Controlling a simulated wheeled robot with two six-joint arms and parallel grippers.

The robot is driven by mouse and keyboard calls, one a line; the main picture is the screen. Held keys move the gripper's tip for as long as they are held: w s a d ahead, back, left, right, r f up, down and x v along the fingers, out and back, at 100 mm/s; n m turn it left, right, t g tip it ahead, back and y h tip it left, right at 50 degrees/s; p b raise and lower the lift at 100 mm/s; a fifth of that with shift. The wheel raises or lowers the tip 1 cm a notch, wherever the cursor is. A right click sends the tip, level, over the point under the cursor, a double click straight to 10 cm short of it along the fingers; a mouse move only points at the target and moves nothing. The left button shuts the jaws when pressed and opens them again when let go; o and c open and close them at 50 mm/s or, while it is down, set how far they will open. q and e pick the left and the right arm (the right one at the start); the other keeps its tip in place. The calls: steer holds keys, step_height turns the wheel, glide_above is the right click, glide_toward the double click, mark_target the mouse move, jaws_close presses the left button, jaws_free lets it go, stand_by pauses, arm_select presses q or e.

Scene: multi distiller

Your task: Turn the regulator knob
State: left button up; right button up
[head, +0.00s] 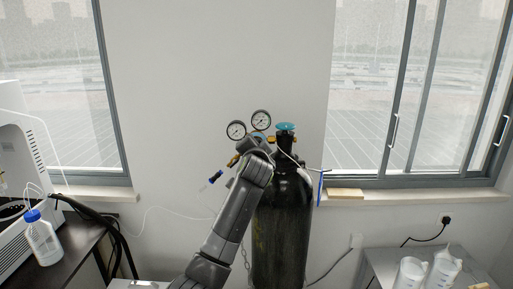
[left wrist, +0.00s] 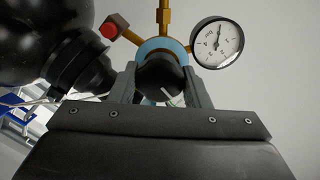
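The regulator knob (left wrist: 165,72) is black and round with a white mark, in front of a light blue ring on the brass regulator. In the left wrist view my left gripper (left wrist: 162,80) has one grey finger on each side of the knob. The fingers look closed onto its sides. In the head view my left arm reaches up from the bottom and hides the knob and its own fingers. The regulator's two round gauges (head: 236,130) (head: 261,120) show above the wrist. One gauge (left wrist: 217,43) also shows at the upper right in the left wrist view. My right gripper is not in view.
The regulator is on a tall black gas cylinder (head: 283,225) with a blue valve wheel (head: 286,127). A bench with a blue-capped bottle (head: 43,240) stands left. A table (head: 385,262) with white containers stands right. The wall above the gauges is clear.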

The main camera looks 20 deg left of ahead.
arm_select(q)
steer(key=o, duration=0.4)
steer(key=shift+f, duration=0.1)
steer(key=shift+o, duration=0.2)
steer(key=shift+s, duration=0.1)
steer(key=b+v, duration=0.5)
steer(key=v, duration=1.2)
steer(key=shift+b, duration=0.3)
steer(key=shift+d, duration=0.1)
